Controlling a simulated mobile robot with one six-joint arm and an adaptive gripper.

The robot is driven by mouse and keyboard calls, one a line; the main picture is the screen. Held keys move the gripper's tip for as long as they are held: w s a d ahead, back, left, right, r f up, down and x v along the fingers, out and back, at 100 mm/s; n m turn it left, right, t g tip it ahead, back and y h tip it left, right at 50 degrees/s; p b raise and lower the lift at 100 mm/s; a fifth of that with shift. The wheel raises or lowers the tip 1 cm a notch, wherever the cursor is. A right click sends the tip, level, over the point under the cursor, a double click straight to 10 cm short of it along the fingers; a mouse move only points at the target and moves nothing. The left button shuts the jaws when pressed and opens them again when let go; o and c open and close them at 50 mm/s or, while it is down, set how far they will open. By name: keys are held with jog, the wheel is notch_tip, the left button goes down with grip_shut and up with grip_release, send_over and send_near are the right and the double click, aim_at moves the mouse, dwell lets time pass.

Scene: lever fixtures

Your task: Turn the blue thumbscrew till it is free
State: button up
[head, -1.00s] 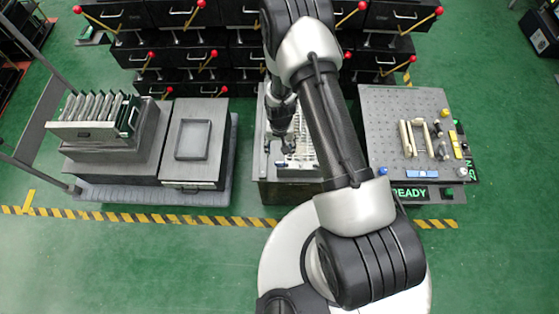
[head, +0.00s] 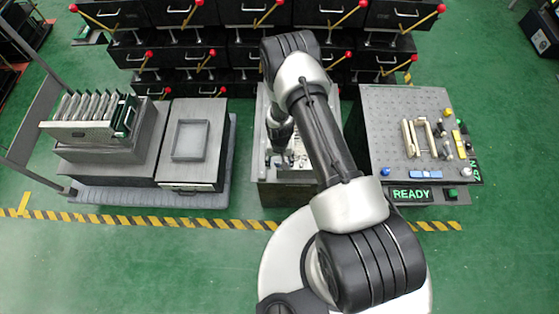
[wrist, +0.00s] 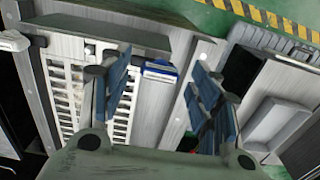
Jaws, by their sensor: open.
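A small round blue knob (head: 385,171), which looks like the blue thumbscrew, is at the front left corner of the grey perforated bench (head: 385,125) on the right in the head view. My gripper (head: 279,160) is over the middle cabinet, well to the left of that knob. In the wrist view my gripper (wrist: 163,95) has its two blue-padded fingers wide apart. A blue and white piece (wrist: 160,73) shows between them, beyond the fingertips, on the cabinet top; nothing is held. The blue knob cannot be made out in the wrist view.
A slotted white panel (wrist: 75,90) lies on the middle cabinet. A grey tray (head: 190,140) is at left. Red-knobbed levers line the back.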

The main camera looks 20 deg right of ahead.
jog(key=c, duration=1)
jog(key=shift+c, duration=0.2)
jog(key=shift+n, duration=0.3)
jog(key=n+b, duration=0.1)
jog(key=n, duration=0.2)
jog(key=shift+b, duration=0.3)
jog(key=n+b, duration=0.1)
jog(key=n, duration=0.4)
jog(key=n+b, duration=0.1)
jog(key=n, duration=0.3)
jog(key=shift+n, duration=0.3)
jog(key=shift+n+b, duration=0.55)
jog(key=shift+n, duration=1.65)
